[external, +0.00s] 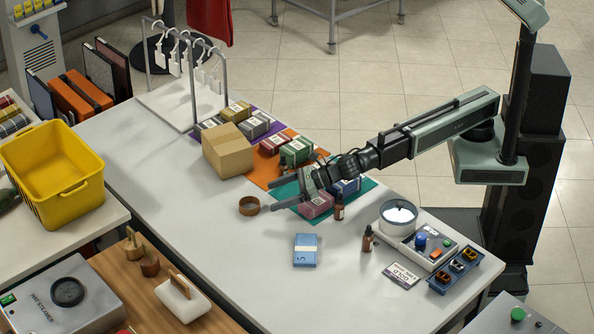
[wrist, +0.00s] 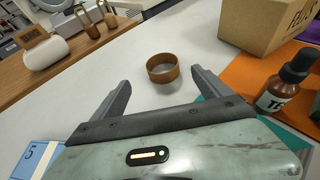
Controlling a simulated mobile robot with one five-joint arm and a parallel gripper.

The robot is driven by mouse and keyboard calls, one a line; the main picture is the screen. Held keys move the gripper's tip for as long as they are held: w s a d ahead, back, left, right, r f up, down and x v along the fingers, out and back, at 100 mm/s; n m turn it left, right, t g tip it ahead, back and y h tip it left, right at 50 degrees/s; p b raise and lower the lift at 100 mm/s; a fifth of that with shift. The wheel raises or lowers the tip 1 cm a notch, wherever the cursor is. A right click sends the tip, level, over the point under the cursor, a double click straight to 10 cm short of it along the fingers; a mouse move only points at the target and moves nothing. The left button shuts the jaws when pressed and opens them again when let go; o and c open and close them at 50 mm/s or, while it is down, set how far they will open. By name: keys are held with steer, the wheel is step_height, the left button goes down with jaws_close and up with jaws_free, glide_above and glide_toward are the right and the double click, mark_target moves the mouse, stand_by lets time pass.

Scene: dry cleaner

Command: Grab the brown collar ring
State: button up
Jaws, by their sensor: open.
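The brown collar ring (external: 249,206) stands on the white table, left of my gripper and in front of the cardboard box in the external view. In the wrist view the brown collar ring (wrist: 162,68) lies ahead of the jaws, between the lines of the two fingers and a little beyond their tips. My gripper (external: 272,195) is open and empty, its fingers pointing left toward the ring. In the wrist view my gripper (wrist: 164,80) shows both fingers spread wide, with the ring apart from them.
A cardboard box (external: 228,150) stands behind the ring. Folded bundles on coloured mats lie behind my gripper. A brown bottle (wrist: 287,82) is close on the right in the wrist view. A blue numbered pad (external: 305,250) lies in front. The table left of the ring is clear.

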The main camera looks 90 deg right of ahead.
mark_target(256, 202)
steer(key=b+x, duration=0.3)
steer(key=x, duration=0.4)
steer(key=shift+w+d+f, duration=0.15)
steer(key=shift+w+f, duration=0.15)
steer(key=shift+w, duration=0.05)
steer(key=shift+r, duration=0.15)
steer(key=c, duration=1.4)
step_height(256, 202, up, 10)
steer(key=p, duration=1)
